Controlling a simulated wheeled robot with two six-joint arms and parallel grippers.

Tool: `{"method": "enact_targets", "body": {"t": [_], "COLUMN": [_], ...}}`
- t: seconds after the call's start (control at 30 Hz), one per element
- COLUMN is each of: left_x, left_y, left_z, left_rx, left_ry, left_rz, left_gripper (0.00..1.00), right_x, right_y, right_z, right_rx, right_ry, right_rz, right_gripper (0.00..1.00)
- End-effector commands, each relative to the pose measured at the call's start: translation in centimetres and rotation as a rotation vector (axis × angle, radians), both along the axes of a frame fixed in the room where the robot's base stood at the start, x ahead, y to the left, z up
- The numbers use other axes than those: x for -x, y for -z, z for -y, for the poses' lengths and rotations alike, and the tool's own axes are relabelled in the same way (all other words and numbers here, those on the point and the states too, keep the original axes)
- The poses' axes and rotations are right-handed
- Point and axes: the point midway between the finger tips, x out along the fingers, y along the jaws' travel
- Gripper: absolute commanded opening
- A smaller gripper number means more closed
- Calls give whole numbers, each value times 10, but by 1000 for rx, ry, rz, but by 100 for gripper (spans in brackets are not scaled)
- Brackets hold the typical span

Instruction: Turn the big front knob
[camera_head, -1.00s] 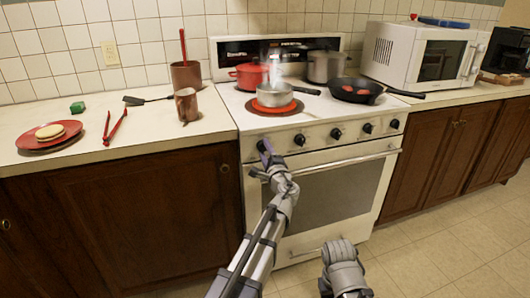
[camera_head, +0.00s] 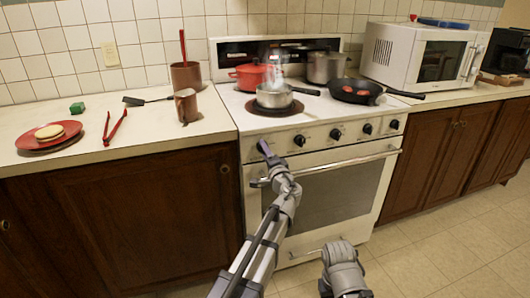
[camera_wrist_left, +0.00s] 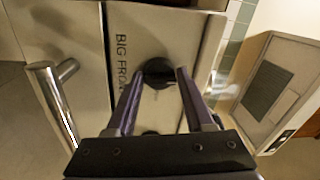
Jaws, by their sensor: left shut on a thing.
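The big front knob (camera_wrist_left: 158,72) is black and round, on the stove's white front panel, beside printed letters reading "BIG FRO". My left gripper (camera_head: 264,150) is at the leftmost knob position in the head view and largely hides the knob there. In the left wrist view its two purple fingers (camera_wrist_left: 160,85) are shut on the knob, one on each side. A steel saucepan (camera_head: 275,97) with steam above it stands on the front left burner (camera_head: 278,110), which looks dark brown-red. My right gripper is out of view; only part of my right arm shows.
Several other black knobs (camera_head: 336,134) line the panel to the right. The oven handle (camera_head: 345,162) juts out just below. A red pot (camera_head: 249,76), a grey pot (camera_head: 326,66) and a black pan (camera_head: 354,91) stand on the stove.

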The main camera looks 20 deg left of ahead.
Motion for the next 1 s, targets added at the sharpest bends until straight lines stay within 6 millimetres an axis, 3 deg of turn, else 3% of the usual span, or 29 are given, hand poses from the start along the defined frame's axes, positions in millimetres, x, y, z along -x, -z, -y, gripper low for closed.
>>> {"method": "enact_targets", "body": {"t": [0.3, 0.33, 0.57, 0.83, 1.0], "left_x": [2, 2, 1, 2, 20], "left_y": [2, 2, 1, 1, 3], "left_z": [-1, -1, 0, 1, 12], "left_rx": [9, 9, 6, 4, 3], "left_ry": [-2, -2, -1, 1, 4], "left_rz": [1, 1, 0, 0, 0], "left_gripper": [0, 53, 79, 80, 80], "right_x": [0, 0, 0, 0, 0], "right_y": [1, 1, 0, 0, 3], "right_z": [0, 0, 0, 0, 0], "right_rx": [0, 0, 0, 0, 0], "right_ry": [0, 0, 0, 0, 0], "right_rz": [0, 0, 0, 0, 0], "right_gripper": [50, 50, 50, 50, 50]}}
